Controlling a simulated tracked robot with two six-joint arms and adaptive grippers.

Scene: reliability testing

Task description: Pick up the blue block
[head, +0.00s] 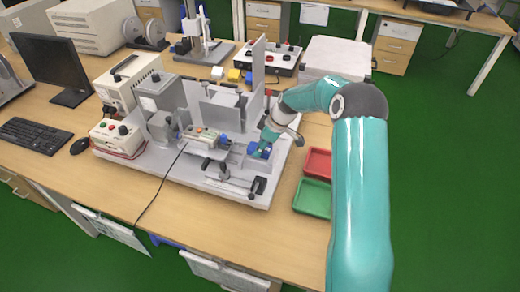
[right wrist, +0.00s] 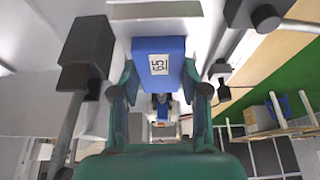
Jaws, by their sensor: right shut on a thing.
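The blue block (head: 260,150) is at the right end of the grey test fixture (head: 190,130), in the middle of the head view. My right gripper (head: 265,145) reaches it from the upper right and is shut on it. In the right wrist view the blue block (right wrist: 158,64), with a white printed label on its face, sits between the two teal fingers of my right gripper (right wrist: 158,78). I cannot tell whether the block still touches the fixture. My left gripper is not in view.
A red tray (head: 318,162) and a green tray (head: 313,198) lie right of the fixture, close to my right arm. A monitor (head: 55,66) and keyboard (head: 32,134) stand at left. The table's front strip is mostly clear.

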